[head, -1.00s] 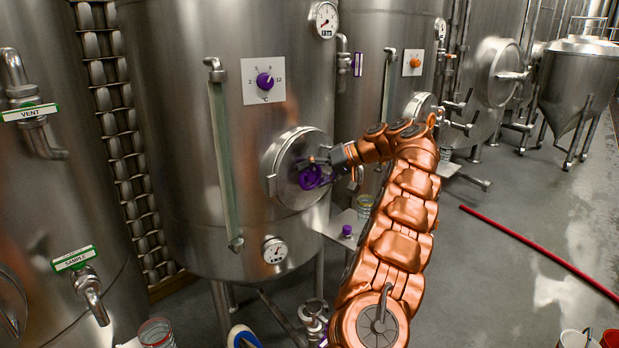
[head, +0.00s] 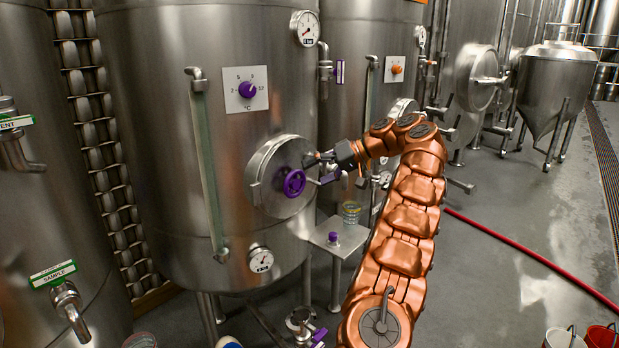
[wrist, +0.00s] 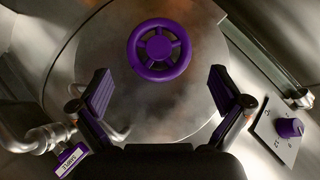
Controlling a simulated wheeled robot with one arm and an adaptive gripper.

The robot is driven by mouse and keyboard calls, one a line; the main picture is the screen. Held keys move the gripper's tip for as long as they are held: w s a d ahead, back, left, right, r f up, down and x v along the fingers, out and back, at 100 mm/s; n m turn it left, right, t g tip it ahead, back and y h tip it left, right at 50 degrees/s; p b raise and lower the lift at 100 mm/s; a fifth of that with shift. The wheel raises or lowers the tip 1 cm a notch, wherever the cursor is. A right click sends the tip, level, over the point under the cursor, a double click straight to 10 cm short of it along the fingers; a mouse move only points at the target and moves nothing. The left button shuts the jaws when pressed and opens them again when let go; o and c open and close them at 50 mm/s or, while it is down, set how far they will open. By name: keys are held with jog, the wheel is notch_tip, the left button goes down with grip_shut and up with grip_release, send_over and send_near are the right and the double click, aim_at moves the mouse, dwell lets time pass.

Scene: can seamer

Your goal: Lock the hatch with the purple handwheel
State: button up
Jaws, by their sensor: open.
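The purple handwheel (head: 293,182) is at the middle of the round steel hatch (head: 262,190) on the front of the near tank. The hatch appears to lie against its collar. My gripper (head: 317,169) is just right of the handwheel in the head view, open and empty. In the wrist view the whole handwheel (wrist: 159,50) shows, its rim and spokes unobstructed. My gripper's two purple-padded fingers (wrist: 160,78) are spread on either side, below the wheel in the picture and apart from it. The hatch face (wrist: 150,105) fills the space between them.
A small shelf (head: 345,245) with a purple knob stands at lower right. In the wrist view, a purple-tagged tap (wrist: 45,138) is at left.

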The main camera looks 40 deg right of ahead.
aim_at(297, 184)
jog(key=shift+s+d+r, duration=0.15)
jog(key=shift+s+d, duration=0.1)
jog(key=shift+b, duration=0.3)
jog(key=f+n+t+h+b, duration=0.1)
jog(key=b, duration=0.6)
jog(key=shift+a, duration=0.1)
jog(key=t+h+b, duration=0.1)
jog(key=b, duration=0.2)
jog(key=n+t+b, duration=0.1)
jog(key=b, duration=0.3)
jog(key=shift+s+a+h, duration=0.15)
jog(key=shift+a+h, duration=0.2)
jog(key=shift+h, duration=0.05)
jog(key=shift+w+a+f+n+t+h+b, duration=0.4)
jog(key=shift+w+a+f+h+b, duration=0.3)
jog(key=shift+b, duration=1.35)
jog(key=shift+w+a+f+n+t+h+b, duration=0.5)
jog(key=shift+w+b, duration=0.4)
jog(key=shift+b, duration=1.1)
jog(key=shift+w+a+f+n+t+h+b, duration=0.3)
jog(key=shift+w+a+b, duration=0.5)
jog(key=shift+b, duration=1.25)
